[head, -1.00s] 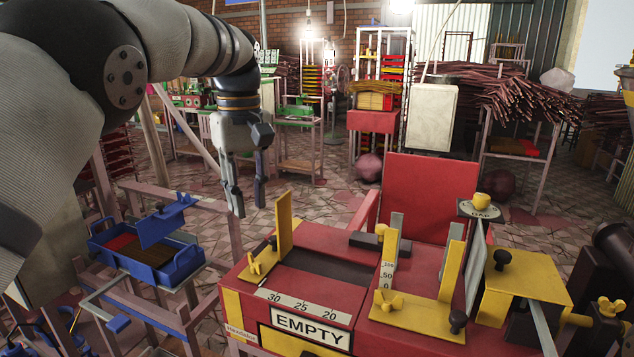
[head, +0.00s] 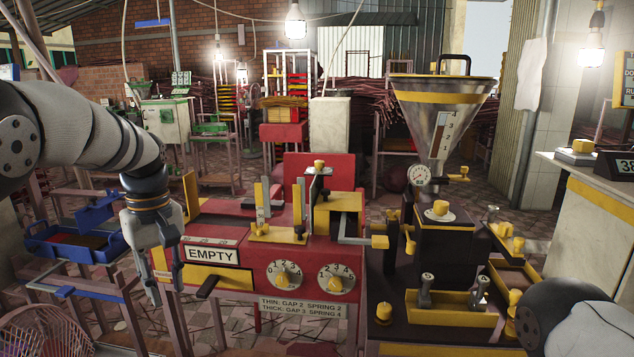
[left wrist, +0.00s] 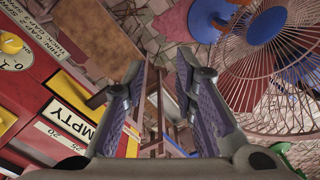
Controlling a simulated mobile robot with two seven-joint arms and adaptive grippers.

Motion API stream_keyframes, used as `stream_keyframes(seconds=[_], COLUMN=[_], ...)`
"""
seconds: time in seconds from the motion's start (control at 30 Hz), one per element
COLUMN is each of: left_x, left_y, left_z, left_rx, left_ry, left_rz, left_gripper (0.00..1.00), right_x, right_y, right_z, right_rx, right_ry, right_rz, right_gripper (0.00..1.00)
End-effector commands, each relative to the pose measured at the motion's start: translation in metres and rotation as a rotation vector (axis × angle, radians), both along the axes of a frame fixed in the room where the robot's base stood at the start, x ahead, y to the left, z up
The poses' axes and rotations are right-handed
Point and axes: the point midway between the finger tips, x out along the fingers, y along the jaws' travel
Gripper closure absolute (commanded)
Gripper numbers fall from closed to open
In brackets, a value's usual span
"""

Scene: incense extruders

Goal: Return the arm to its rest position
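My left gripper (head: 165,292) hangs with its fingers pointing down, in front of the left end of the red machine (head: 208,220). Its two fingers are apart with nothing visible between them. The left wrist view also shows my left gripper (left wrist: 155,95) open and empty, with the red machine at the left edge. My left arm (head: 90,140) reaches in from the left edge. Part of my right arm (head: 570,320) shows at the bottom right; its gripper is out of view.
A blue tray (head: 70,250) on a stand lies left of my left gripper. A dark extruder with a metal funnel (head: 440,110) stands right of the red machine. A fan (head: 40,335) is at the bottom left, also in the left wrist view (left wrist: 270,70). A counter (head: 595,215) stands at the right.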

Motion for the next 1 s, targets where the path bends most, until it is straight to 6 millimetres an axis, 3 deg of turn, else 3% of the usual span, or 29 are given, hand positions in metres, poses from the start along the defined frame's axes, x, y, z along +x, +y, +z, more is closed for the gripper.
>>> stream_keyframes(seconds=[0.03, 0.17, 0.2, 0.27, 0.3, 0.37, 0.4, 0.5, 0.6, 0.7, 0.8, 1.0], left_x=[-0.013, -0.062, -0.085, -0.126, -0.157, -0.209, -0.246, -0.334, -0.401, -0.438, -0.451, -0.451], left_y=[0.004, 0.01, 0.01, 0.01, 0.008, 0.005, 0.001, -0.011, -0.022, -0.031, -0.034, -0.034], left_z=[-0.046, -0.156, -0.188, -0.231, -0.256, -0.287, -0.302, -0.318, -0.312, -0.3, -0.294, -0.293], left_rx=[0.003, 0.017, 0.019, 0.02, 0.018, 0.011, 0.002, -0.031, -0.069, -0.096, -0.107, -0.105], left_ry=[0.034, 0.075, 0.09, 0.112, 0.126, 0.146, 0.159, 0.184, 0.193, 0.19, 0.185, 0.181], left_rz=[-0.028, -0.148, -0.19, -0.262, -0.312, -0.392, -0.448, -0.58, -0.683, -0.748, -0.773, -0.775], left_gripper=[0.74, 0.74, 0.74, 0.74, 0.74, 0.74, 0.74, 0.74, 0.74, 0.74, 0.74, 0.74], right_x=[0.001, 0.002, 0.002, 0.001, 0.001, 0.001, 0.001, 0.001, 0.001, 0.001, 0.001, 0.001], right_y=[0.001, 0.001, 0.001, 0.001, 0.001, 0.0, 0.0, 0.001, 0.001, 0.001, 0.001, 0.001], right_z=[-0.001, -0.002, -0.001, -0.001, -0.001, -0.001, -0.001, -0.001, -0.001, -0.001, -0.001, -0.001], right_rx=[0.001, 0.002, 0.001, 0.001, 0.001, 0.001, 0.001, 0.001, 0.001, 0.001, 0.001, 0.001], right_ry=[-0.001, -0.004, -0.004, -0.003, -0.002, -0.001, -0.002, -0.002, -0.003, -0.003, -0.003, -0.002], right_rz=[0.001, 0.002, 0.002, 0.002, 0.001, 0.001, 0.001, 0.001, 0.001, 0.001, 0.001, 0.001], right_gripper=[0.6, 0.6, 0.6, 0.6, 0.6, 0.6, 0.6, 0.6, 0.6, 0.6, 0.6, 0.6])
